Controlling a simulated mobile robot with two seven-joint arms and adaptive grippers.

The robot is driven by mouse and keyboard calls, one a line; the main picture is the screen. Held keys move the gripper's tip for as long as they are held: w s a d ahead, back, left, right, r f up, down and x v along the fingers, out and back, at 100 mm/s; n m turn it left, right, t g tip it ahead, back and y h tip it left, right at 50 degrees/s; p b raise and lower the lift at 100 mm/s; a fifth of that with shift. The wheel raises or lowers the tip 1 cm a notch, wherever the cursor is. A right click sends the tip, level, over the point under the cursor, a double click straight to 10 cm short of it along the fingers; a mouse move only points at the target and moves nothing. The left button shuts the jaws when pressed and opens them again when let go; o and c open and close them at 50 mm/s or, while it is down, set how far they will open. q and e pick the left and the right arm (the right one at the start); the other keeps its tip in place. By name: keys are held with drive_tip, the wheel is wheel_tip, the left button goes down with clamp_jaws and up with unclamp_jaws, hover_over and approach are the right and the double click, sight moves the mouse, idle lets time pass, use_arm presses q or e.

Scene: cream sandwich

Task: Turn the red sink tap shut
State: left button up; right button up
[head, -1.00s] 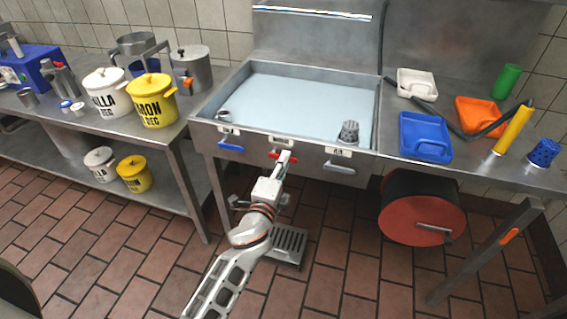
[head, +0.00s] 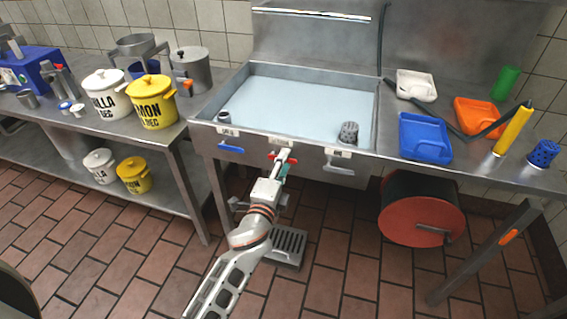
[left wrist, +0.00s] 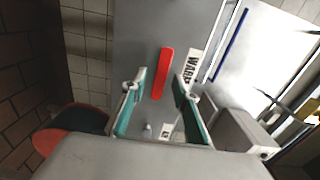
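The red tap handle (head: 271,156) is on the front panel of the steel sink (head: 240,133), below a small white label. In the left wrist view the red handle (left wrist: 164,72) is a long bar, and a label partly reading "WARM" is beside it. My left gripper (head: 283,162) is right in front of the handle and covers its middle in the head view. In the left wrist view its teal fingers (left wrist: 158,88) are apart, with the handle's lower end between them. Whether a finger touches the handle cannot be told. My right gripper is out of view.
A blue handle (head: 231,148) is left of the red one and a grey handle (head: 338,167) is right. A red-faced drum (head: 415,222) hangs under the counter at the right. A pedal-like grate (head: 290,243) stands on the floor below the sink.

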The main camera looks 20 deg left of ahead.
use_arm(q)
drive_tip(key=s, duration=1.2)
drive_tip(key=shift+a, duration=0.2)
drive_tip(key=s+a+f+n+g+h+p, duration=0.1)
drive_tip(key=s+a+f+n+g+p, duration=0.1)
drive_tip(key=s+f+n, duration=0.5)
drive_tip(key=s+a+f+n+g+h+p, duration=0.1)
drive_tip(key=s+f+n+g, duration=0.4)
drive_tip(key=s+f, duration=0.6)
drive_tip(key=shift+s+a+n+p, duration=0.5)
drive_tip(key=shift+s+n+p, duration=0.4)
drive_tip(key=shift+s, duration=0.25)
